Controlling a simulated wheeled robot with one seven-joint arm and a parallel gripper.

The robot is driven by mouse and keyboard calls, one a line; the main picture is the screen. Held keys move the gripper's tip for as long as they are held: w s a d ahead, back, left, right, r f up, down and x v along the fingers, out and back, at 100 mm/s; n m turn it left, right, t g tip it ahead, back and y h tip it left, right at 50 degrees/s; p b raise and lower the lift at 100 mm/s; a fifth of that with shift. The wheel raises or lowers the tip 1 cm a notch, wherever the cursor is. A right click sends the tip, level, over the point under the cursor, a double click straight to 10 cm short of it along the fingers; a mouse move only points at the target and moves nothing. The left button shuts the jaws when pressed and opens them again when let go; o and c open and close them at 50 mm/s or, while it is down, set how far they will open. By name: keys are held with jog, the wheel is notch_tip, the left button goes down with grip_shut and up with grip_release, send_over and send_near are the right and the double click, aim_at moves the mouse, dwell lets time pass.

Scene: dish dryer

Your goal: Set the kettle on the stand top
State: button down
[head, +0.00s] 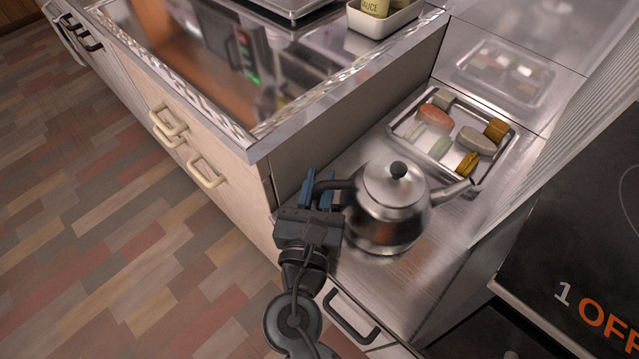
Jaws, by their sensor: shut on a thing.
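The kettle (389,218) is shiny metal with a black lid knob. It is upright over the low metal surface (432,252) between the counter and the dark appliance. Its spout points right, toward the tray of food pieces. My gripper (318,186) is at its left side, with blue fingers shut on the kettle's dark handle. I cannot tell whether the kettle's base touches the surface. I cannot tell which surface is the stand top.
A metal tray (399,128) with several food pieces lies behind the kettle. The raised counter (262,152) with handled drawers is at the left. A dark appliance (570,262) marked "1 OFF" stands at the right. A white container (384,24) sits on the counter.

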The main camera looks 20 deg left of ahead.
jog(key=c, duration=1)
grip_release()
jog(key=shift+s, duration=0.1)
jog(key=p+v, duration=0.1)
jog(key=v, duration=1.1)
